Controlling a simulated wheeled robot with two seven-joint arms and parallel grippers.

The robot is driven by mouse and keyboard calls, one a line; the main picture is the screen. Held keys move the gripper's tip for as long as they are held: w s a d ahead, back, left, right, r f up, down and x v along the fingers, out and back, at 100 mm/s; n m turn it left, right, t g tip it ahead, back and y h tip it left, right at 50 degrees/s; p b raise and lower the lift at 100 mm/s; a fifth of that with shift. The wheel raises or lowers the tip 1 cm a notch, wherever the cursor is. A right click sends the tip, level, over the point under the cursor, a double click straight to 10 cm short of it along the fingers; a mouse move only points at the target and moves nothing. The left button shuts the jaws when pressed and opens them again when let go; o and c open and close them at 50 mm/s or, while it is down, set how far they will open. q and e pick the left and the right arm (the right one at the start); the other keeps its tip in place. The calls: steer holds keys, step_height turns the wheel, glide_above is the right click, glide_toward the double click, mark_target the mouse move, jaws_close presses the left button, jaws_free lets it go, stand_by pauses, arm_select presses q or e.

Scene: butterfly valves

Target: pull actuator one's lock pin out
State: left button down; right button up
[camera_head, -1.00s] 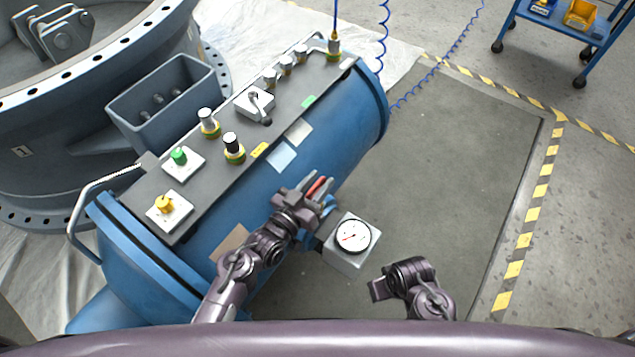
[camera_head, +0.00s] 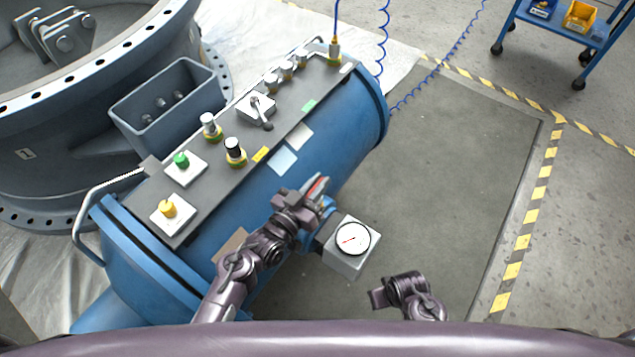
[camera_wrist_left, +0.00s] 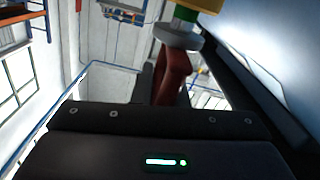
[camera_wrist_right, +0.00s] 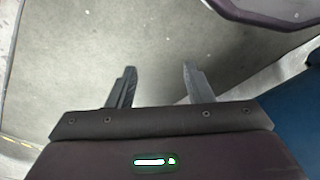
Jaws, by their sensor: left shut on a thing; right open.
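A blue cylindrical actuator body (camera_head: 330,143) lies across the middle of the head view. My left gripper (camera_head: 316,188) is at its near side, shut on a red handle (camera_head: 317,184). In the left wrist view the red handle (camera_wrist_left: 172,80) is between the fingers, below a grey disc (camera_wrist_left: 178,37) with green and yellow parts above it. I cannot tell for sure whether this handle is the lock pin; the fingers hide part of it. My right gripper (camera_wrist_right: 158,70) is open and empty above the floor.
A gauge box (camera_head: 347,252) stands just right of my left gripper. The top panel (camera_head: 217,177) carries knobs, a lever and fittings. A large grey valve (camera_head: 62,130) is at the left. A blue cart (camera_head: 560,30) stands far right. The floor mat (camera_head: 450,165) is clear.

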arm_select(q)
step_height(320, 180, up, 3)
steer(key=shift+d+p, duration=0.15)
steer(key=shift+p, duration=0.75)
arm_select(e)
step_height(320, 180, down, 6)
steer(key=s+d, duration=0.1)
steer(key=s, duration=0.1)
steer(key=shift+s+d, duration=0.25)
steer(key=shift+d, duration=0.15)
arm_select(q)
steer(key=c, duration=1.5)
jaws_free()
steer(key=shift+f, duration=0.1)
steer(key=v, duration=0.8)
steer(key=shift+p, duration=0.3)
arm_select(e)
steer(key=shift+s+d+f, duration=0.35)
steer(key=shift+s+f, duration=0.15)
steer(key=shift+f, duration=0.15)
